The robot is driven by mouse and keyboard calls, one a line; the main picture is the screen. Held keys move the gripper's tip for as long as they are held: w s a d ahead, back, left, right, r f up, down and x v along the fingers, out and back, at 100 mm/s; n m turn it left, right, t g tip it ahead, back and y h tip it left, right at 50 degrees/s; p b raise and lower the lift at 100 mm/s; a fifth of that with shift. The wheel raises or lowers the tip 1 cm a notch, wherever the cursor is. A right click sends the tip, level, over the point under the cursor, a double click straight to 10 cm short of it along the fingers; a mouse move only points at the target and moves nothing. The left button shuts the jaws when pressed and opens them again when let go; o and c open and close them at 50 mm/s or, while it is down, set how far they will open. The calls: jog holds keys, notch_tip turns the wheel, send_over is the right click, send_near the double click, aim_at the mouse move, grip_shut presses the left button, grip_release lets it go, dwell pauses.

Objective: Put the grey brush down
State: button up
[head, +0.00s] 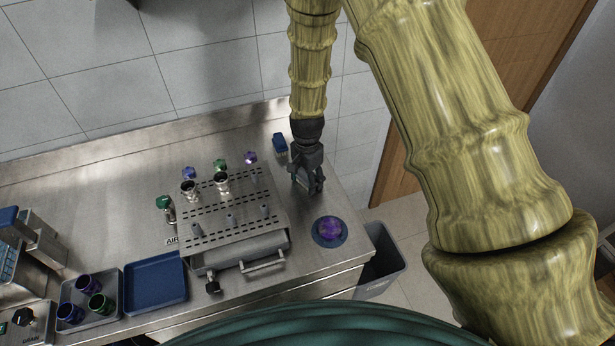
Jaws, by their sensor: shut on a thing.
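My gripper (315,188) points down over the right end of the steel bench, between the slotted metal box and the bench's right edge. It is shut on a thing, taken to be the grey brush. The brush is hard to tell apart from the dark fingers, so its outline and tilt are unclear. I cannot tell whether it touches the bench top (95,205).
The slotted metal box (262,240) stands left of my gripper. A small blue block (280,142) lies behind it, and a round blue dish (330,231) with purple contents lies in front. A blue tray (156,283) and a grey tray (102,322) with cups sit further left.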

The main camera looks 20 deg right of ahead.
jog(key=shift+w+f, duration=0.1)
jog(key=shift+f, duration=0.15)
jog(key=o, duration=1.3)
jog(key=shift+r, duration=0.1)
jog(key=shift+c, duration=0.2)
jog(key=shift+r, duration=0.2)
jog(key=shift+r+b, duration=2.2)
jog(key=shift+r, duration=3.75)
